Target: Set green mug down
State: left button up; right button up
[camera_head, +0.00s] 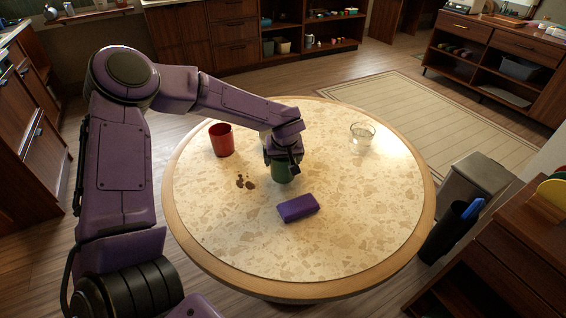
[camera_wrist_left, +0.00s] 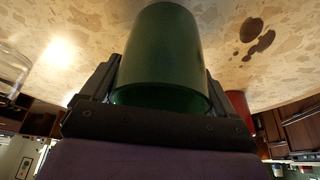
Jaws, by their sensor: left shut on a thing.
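The green mug (camera_head: 281,173) is at the middle of the round table (camera_head: 350,240), with its upper part hidden behind my left gripper (camera_head: 283,153). The left gripper is shut on the mug, reaching down from above. In the left wrist view the mug (camera_wrist_left: 162,55) fills the space between the two dark fingers, and the speckled tabletop lies close past it. I cannot tell whether the mug's base touches the table. My right gripper is not in view.
A red cup (camera_head: 221,140) stands left of the green mug. Brown stains (camera_head: 245,182) lie below it. A purple block (camera_head: 298,208), maybe a sponge, lies in front of the mug. The table's front and right are clear.

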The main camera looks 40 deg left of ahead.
pick_arm(q)
jog(key=shift+w+f, duration=0.1)
jog(key=shift+f, duration=0.45)
jog(key=o, duration=1)
jog(key=shift+f, duration=0.15)
